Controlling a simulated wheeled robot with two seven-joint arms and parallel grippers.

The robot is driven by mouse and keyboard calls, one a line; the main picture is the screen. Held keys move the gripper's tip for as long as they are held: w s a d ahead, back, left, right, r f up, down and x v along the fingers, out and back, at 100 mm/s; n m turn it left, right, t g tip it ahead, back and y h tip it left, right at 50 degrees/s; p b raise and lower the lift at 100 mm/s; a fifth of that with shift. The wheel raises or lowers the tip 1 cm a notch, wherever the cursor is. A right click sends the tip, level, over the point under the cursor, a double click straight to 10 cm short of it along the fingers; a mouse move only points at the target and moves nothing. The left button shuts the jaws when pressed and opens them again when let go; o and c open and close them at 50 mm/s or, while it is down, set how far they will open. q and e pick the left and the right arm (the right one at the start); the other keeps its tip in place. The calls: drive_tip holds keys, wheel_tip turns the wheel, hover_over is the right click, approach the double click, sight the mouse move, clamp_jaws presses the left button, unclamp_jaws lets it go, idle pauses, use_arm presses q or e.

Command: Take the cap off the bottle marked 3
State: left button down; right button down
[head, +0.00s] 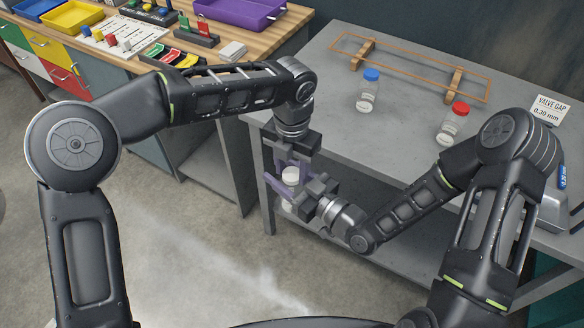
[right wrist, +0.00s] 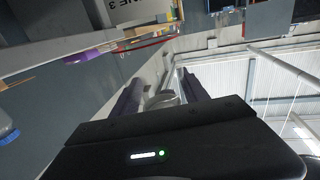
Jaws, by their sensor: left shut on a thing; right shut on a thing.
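A clear bottle (head: 288,205) with a white cap (head: 290,174) is held upright between my two grippers, in front of the table's left edge. My left gripper (head: 284,164) reaches it from above and behind and is shut on it. My right gripper (head: 292,186) comes from the right and is shut on it just around the cap's level. The fingers overlap, so I cannot tell which part each one grips. In the right wrist view, a pale, partly hidden piece (right wrist: 163,98) sits between the purple fingers. No number is legible on the bottle.
A blue-capped bottle (head: 368,92) and a red-capped bottle (head: 452,124) stand on the grey table (head: 400,150). A wooden rack (head: 410,66) lies behind them. A valve gap sign (head: 550,108) stands at right. A wooden bench (head: 262,42) with trays is at back left.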

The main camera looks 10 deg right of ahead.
use_arm(q)
drive_tip(key=shift+n, duration=1.7)
drive_tip(key=c, duration=0.8)
unclamp_jaws()
drive_tip(key=shift+o, duration=0.2)
drive_tip(key=shift+r, duration=2.3)
drive_tip(key=shift+c, duration=0.3)
drive_tip(key=shift+c, duration=0.7)
wheel_tip(320, 180, up, 4)
drive_tip(key=m, duration=0.3)
drive_tip(key=shift+f, duration=0.25)
drive_tip(key=shift+c, duration=0.2)
